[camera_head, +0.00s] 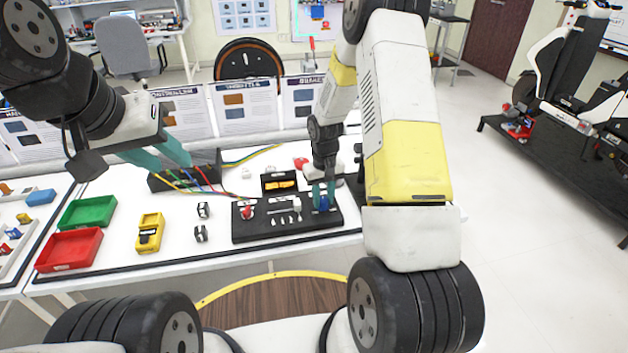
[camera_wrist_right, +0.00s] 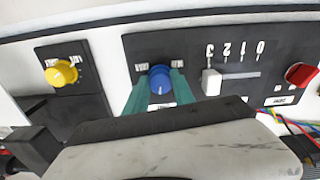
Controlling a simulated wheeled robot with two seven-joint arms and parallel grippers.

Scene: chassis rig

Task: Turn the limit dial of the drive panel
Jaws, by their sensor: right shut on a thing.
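The black drive panel (camera_head: 270,233) lies on the white table in the head view. Its blue dial (camera_head: 321,204) is at the right end and also shows in the right wrist view (camera_wrist_right: 160,78). I take it for the limit dial; its label is partly hidden and too small to read. My right gripper (camera_head: 323,193) has its teal fingers on both sides of the blue dial, shut on it (camera_wrist_right: 158,92). The panel also has a white slider (camera_wrist_right: 211,82) and a red knob (camera_wrist_right: 301,75). My left gripper (camera_head: 158,155) is open and empty above the table.
A yellow knob (camera_wrist_right: 61,73) sits on a separate black plate beside the panel. Colored wires (camera_head: 195,184) run left of the panel. A yellow meter (camera_head: 150,233), a red tray (camera_head: 69,250) and a green tray (camera_head: 88,212) stand further left.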

